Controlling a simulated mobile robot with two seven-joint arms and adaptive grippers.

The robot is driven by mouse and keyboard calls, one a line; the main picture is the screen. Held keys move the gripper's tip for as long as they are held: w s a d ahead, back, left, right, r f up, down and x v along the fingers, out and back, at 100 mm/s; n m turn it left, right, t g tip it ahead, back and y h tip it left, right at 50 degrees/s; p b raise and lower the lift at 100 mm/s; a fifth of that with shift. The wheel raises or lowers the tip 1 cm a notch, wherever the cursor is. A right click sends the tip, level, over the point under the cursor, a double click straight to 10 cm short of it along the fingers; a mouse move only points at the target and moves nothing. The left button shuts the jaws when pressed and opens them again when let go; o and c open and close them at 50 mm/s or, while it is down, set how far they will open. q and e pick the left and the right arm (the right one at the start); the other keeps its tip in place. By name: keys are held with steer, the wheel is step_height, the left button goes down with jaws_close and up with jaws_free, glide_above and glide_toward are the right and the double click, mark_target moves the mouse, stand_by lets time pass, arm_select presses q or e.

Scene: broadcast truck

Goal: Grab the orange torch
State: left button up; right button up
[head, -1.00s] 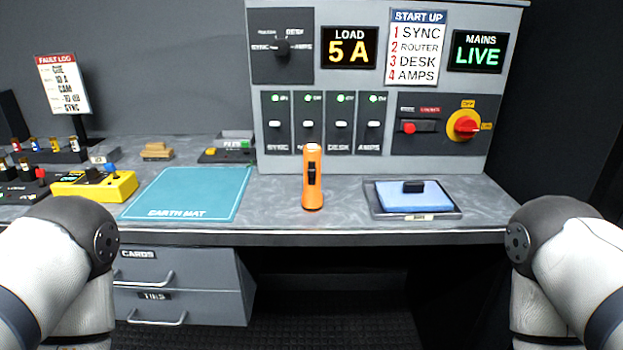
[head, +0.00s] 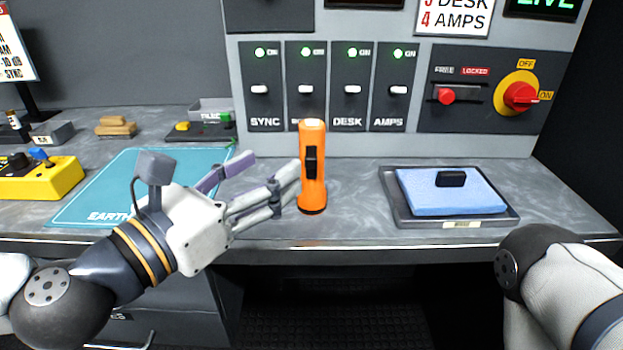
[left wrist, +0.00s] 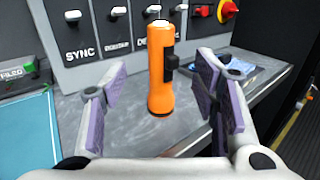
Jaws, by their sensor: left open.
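The orange torch (head: 312,180) stands upright on the grey worktop, with a black switch on its side. It also shows in the left wrist view (left wrist: 161,75), ahead of the fingers and between them. My left gripper (head: 268,180) is open, just left of the torch in the head view, with its fingers pointing toward it. In the left wrist view the left gripper's pads (left wrist: 165,105) stand wide apart with nothing held. My right gripper is not in view; only part of my right arm shows at lower right.
A teal earth mat (head: 100,195) lies left of the torch, partly behind my left arm. A tray (head: 455,222) with a blue pad (head: 425,200) lies to its right. The switch panel (head: 330,85) rises behind. A yellow control box (head: 45,182) sits far left.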

mark_target(304, 154)
arm_select(q)
steer(key=shift+w+d+f, duration=0.2)
steer(key=shift+w+d, duration=0.45)
steer(key=shift+w+d+f, duration=0.2)
steer(key=shift+w+d, duration=0.4)
steer(key=x, duration=0.7)
steer(key=shift+w+a+f, duration=0.1)
steer(key=shift+w+f, duration=0.1)
steer(key=shift+f, duration=0.1)
jaws_close()
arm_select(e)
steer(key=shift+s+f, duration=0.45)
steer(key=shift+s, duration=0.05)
arm_select(q)
steer(key=shift+r+p, duration=0.1)
steer(key=shift+p, duration=0.2)
